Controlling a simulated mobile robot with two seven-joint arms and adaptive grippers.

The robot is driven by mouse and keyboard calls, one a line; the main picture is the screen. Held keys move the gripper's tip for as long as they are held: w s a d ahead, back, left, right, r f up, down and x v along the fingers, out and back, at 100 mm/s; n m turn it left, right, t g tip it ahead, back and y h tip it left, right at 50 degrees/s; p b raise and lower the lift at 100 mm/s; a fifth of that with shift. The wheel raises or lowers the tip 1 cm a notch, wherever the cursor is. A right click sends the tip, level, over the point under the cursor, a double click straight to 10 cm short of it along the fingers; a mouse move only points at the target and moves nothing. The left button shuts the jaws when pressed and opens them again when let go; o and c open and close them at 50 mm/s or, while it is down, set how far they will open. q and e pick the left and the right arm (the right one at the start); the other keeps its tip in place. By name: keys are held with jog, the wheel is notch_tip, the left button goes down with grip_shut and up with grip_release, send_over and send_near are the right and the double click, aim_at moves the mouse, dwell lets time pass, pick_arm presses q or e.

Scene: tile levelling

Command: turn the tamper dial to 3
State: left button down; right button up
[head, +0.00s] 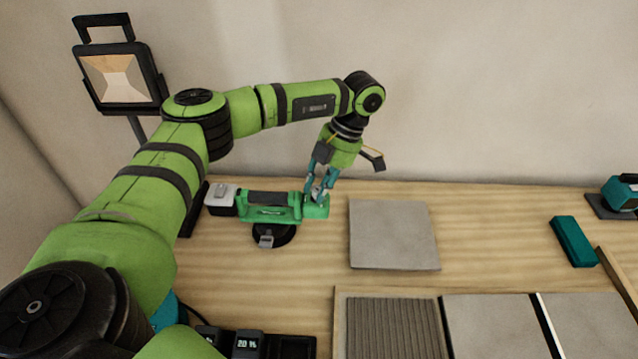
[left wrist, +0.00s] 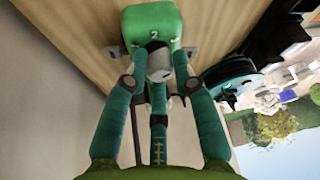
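The green tamper (head: 270,207) lies on the wooden table, with a pale block at its left end and a black round pad at its front. Its right end also shows in the left wrist view (left wrist: 150,18), where a figure 2 is legible. The grey and black dial (left wrist: 159,64) sits below that figure. My left gripper (head: 318,192) comes down on the tamper's right end. The dial's pointer cannot be made out. My right gripper is not in view.
A loose grey tile (head: 392,235) lies right of the tamper. A framed tile bed (head: 340,310) fills the front right. A teal block (head: 573,241) and a teal tool (head: 620,194) are at the right. A work lamp (head: 120,80) stands at the back left.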

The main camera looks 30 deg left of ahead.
pick_arm(q)
jog(key=shift+a+n, duration=0.1)
jog(key=shift+n, duration=0.5)
jog(key=c, duration=1)
grip_release()
jog(key=v, duration=1.2)
jog(key=shift+w+a, duration=0.15)
jog(key=shift+a, duration=0.05)
